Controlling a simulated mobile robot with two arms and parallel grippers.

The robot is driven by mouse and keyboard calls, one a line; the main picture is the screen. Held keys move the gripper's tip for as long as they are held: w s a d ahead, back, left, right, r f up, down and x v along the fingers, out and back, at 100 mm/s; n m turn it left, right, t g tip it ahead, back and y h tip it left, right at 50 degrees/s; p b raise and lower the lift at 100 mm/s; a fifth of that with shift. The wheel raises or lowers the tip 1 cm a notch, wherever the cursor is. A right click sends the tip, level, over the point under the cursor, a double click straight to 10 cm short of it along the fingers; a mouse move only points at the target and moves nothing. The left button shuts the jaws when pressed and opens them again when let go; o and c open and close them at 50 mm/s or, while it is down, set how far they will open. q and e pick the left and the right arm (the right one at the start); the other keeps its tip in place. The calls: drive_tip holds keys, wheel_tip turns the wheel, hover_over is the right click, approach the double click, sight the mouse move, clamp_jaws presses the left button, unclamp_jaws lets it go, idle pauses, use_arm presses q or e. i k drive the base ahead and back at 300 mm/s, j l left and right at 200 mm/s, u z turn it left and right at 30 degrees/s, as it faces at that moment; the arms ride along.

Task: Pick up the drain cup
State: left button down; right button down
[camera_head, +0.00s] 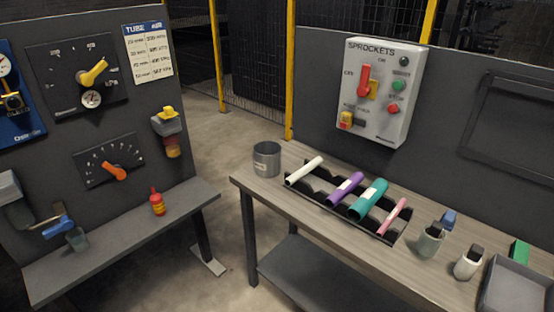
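A small grey-green, translucent-looking cup (77,239) stands upright on the left bench, below a blue-handled valve (58,226). It is the likely drain cup, though no label on it can be read. A larger grey metal can (266,160) with a small pale label stands upright at the far left corner of the right bench. Neither of my grippers is in view, and nothing is seen touching either vessel.
The left bench (120,247) also holds a red bottle (157,202). Open floor (222,165) lies between the benches.

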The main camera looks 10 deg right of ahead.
sight(78, 240)
drive_tip(key=z, duration=0.35)
drive_tip(key=u, duration=1.4)
